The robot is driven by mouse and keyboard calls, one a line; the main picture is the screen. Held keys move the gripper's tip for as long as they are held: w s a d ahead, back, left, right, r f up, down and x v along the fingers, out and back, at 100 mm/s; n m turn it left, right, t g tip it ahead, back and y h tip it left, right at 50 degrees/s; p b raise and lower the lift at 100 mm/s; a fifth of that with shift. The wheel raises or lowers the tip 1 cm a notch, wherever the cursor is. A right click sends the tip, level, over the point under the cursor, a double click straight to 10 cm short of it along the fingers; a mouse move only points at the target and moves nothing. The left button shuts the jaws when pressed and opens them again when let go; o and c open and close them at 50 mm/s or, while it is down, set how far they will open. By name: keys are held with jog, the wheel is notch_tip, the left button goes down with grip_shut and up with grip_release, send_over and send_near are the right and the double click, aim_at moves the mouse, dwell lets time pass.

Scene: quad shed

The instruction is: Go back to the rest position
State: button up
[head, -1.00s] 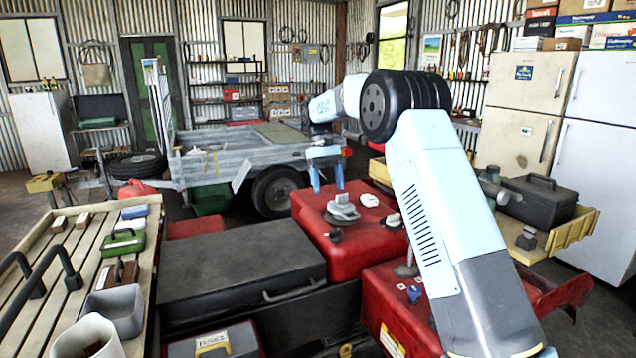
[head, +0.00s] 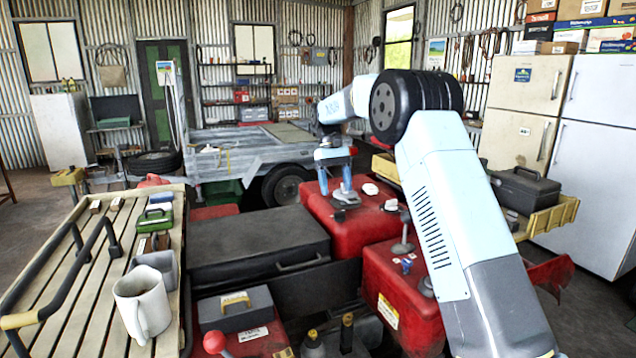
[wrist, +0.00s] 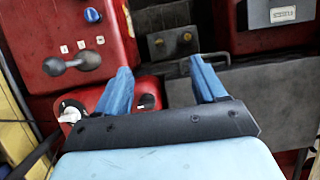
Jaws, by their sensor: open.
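My gripper (head: 336,188) hangs from my pale blue arm, fingers pointing down, in front of or over the top of a red tank (head: 330,225) in the head view. Its two blue fingers are apart with nothing between them. In the wrist view my gripper (wrist: 160,68) is open and empty too, with dark and red machine parts beneath it. Whether a fingertip touches the grey cap (head: 347,197) on the tank is not clear.
A slatted rack (head: 60,330) at left bears a white mug (head: 143,303), a grey cup and a green case (head: 154,219). A dark seat-like box (head: 258,248) lies in the middle. A trailer (head: 235,150) stands behind; fridges (head: 600,165) and a black toolbox (head: 528,190) are at right.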

jog(key=s+d+r+m+t, duration=0.1)
jog(key=s+d+r+t, duration=0.1)
jog(key=s+d+r, duration=0.4)
jog(key=s+d+r+t+y, duration=0.1)
jog(key=s+d+r, duration=0.15)
jog(key=s, duration=0.55)
jog(key=s+d+r+m+t, duration=0.1)
jog(key=s+d+r+t, duration=0.15)
jog(key=s+r, duration=0.3)
jog(key=s+d+f+m+t, duration=0.1)
jog(key=s+d+f+t, duration=0.1)
jog(key=s, duration=1)
jog(key=s+d+f+m+t, duration=0.1)
jog(key=s+d+f, duration=0.4)
jog(key=s, duration=0.8)
jog(key=shift+t+y, duration=0.3)
jog(key=shift+t, duration=0.25)
jog(key=shift+s+d, duration=0.1)
